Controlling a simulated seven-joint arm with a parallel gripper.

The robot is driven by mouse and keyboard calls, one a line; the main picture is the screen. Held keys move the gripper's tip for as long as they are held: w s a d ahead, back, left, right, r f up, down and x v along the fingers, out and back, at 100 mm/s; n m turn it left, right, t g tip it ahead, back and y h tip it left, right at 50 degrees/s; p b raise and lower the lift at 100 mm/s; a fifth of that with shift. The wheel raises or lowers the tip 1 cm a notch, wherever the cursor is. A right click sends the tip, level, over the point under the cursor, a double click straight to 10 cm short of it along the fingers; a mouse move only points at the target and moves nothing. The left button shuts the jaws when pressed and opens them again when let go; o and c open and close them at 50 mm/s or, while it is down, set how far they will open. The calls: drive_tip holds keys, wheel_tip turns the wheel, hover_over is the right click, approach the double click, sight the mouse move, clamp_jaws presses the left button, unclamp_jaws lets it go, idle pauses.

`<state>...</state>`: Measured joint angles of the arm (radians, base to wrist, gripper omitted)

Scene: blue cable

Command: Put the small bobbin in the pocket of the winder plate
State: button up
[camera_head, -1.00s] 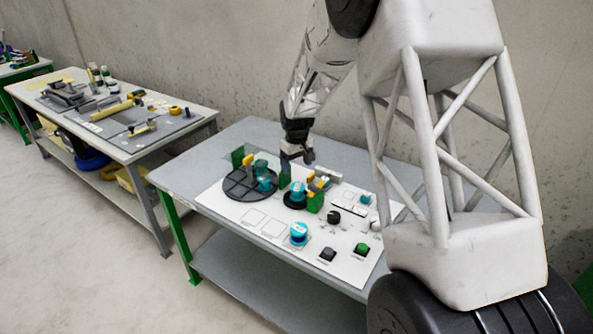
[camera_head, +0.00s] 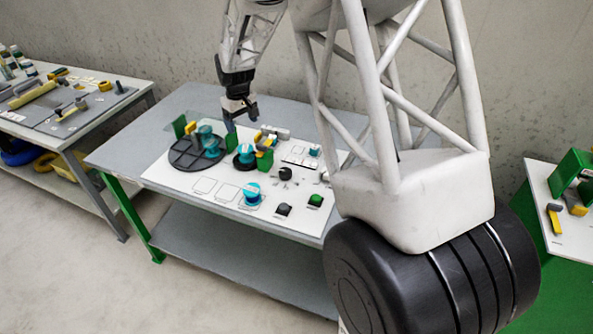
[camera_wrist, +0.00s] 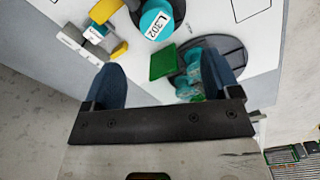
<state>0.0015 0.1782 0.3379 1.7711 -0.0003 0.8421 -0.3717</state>
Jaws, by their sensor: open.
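My gripper (camera_head: 240,124) hangs open and empty above the back of the white board. In the wrist view its two blue fingers (camera_wrist: 161,65) are wide apart with nothing between them at their height. A teal bobbin with a white label (camera_wrist: 157,20) sits on a small dark disc (camera_head: 240,162). A large dark round plate (camera_head: 183,160) lies left of it with teal pieces (camera_head: 206,140) on it. Another teal bobbin (camera_head: 251,192) stands near the board's front edge. I cannot tell which is the small bobbin or which plate is the winder plate; no empty pocket is clear.
Green blocks (camera_head: 264,161) and yellow pieces stand beside the discs; one green block (camera_wrist: 163,62) lies below my fingers in the wrist view. Black and green knobs (camera_head: 315,200) sit at the board's right. Empty outlined squares (camera_head: 204,186) are clear at the front left.

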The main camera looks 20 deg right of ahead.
drive_tip(key=s+r+m+t, duration=0.1)
drive_tip(key=s+r, duration=0.7)
drive_tip(key=s, duration=0.3)
drive_tip(key=s+r+m, duration=0.1)
drive_tip(key=s+r, duration=0.6)
drive_tip(key=s, duration=0.5)
drive_tip(key=s+r+m+t, duration=0.1)
drive_tip(key=s+m, duration=0.1)
drive_tip(key=s, duration=2.3)
drive_tip(key=shift+d+r, duration=0.15)
drive_tip(key=shift+w, duration=0.1)
